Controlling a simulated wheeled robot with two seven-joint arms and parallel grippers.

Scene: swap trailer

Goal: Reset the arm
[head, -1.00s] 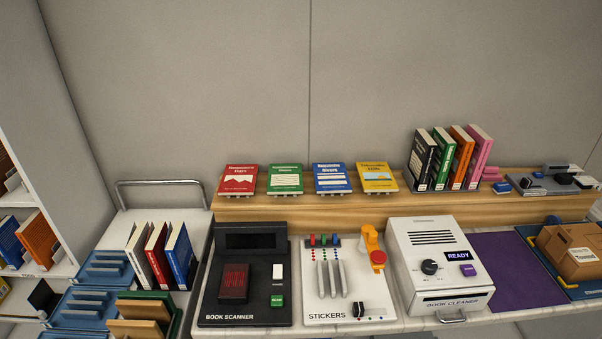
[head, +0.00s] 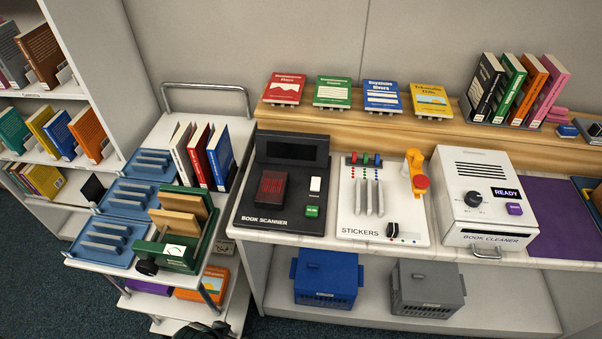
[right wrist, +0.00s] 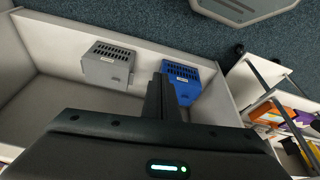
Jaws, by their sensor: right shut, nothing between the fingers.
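My right gripper (right wrist: 166,88) shows in the right wrist view. Its dark fingers are together with nothing between them. Behind the fingers lie the shelf under the counter, a grey crate (right wrist: 108,65) and a blue crate (right wrist: 182,82); the fingers overlap the blue crate in the picture, and I cannot tell the distance. My left gripper is not recognisable in either view. A small dark shape sits at the bottom edge of the head view, too cut off to identify.
The counter holds a book scanner (head: 283,180), a sticker station (head: 383,200) and a book cleaner (head: 485,195). A trolley (head: 252,131) at left carries blue racks (head: 106,235), upright books and a green holder (head: 180,262). A bookshelf (head: 100,75) stands far left. Carpet (head: 40,290) is clear below.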

